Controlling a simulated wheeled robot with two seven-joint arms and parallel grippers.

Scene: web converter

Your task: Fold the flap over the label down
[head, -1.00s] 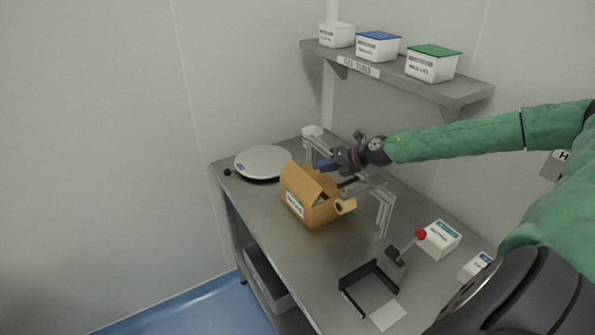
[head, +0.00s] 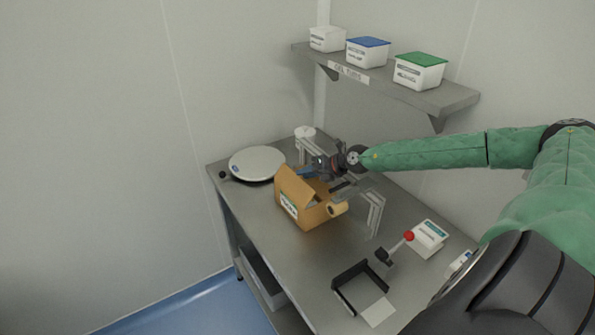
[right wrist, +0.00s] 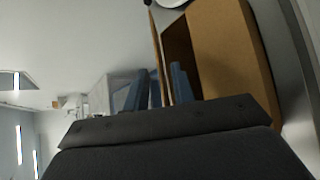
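An open brown cardboard box (head: 316,215) stands on the steel table with a white and green label (head: 289,204) on its left-facing side. The flap (head: 291,183) above the label stands up, tilted. My right gripper (head: 304,174) is at the top of the box, beside the flap's upper edge. In the right wrist view its blue fingers (right wrist: 158,88) are apart, with the thin edge of a cardboard flap (right wrist: 157,45) running between them. Whether a finger touches it is unclear. My left gripper is out of view.
A tape roll (head: 336,210) is at the box's right side, by a metal frame (head: 374,212). A round white plate (head: 257,163) lies left of the box. A red-knobbed lever (head: 408,236) and black bracket (head: 352,277) are in front. A shelf (head: 437,98) with tubs hangs above.

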